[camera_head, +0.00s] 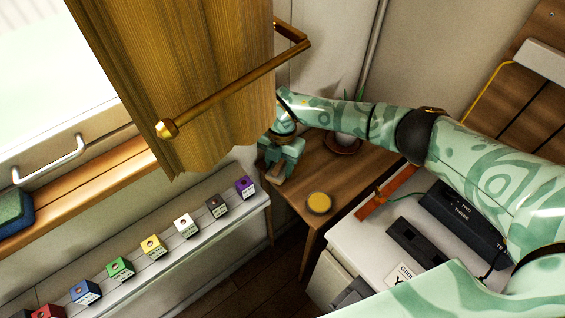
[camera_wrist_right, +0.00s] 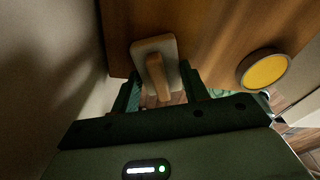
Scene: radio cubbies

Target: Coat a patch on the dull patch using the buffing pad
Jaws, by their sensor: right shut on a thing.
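My right gripper (camera_head: 280,168) is over the left end of the small wooden table (camera_head: 339,182). It is shut on the buffing pad (camera_head: 277,176), which has a tan wooden handle and a pale flat plate. In the right wrist view the pad (camera_wrist_right: 143,47) sits between the two fingers against the brown tabletop. I cannot tell whether it touches the wood. A round dark tin with yellow contents (camera_head: 319,203) stands on the table, right of the gripper. It also shows in the right wrist view (camera_wrist_right: 265,70). I cannot make out the dull patch. My left gripper is not in view.
A wooden-looking curtain (camera_head: 190,70) and brass rail (camera_head: 225,92) hang left of my right arm. A potted plant (camera_head: 341,143) stands at the table's back. Several coloured cubes line the ledge (camera_head: 190,258). A white unit with dark devices (camera_head: 365,240) is at right.

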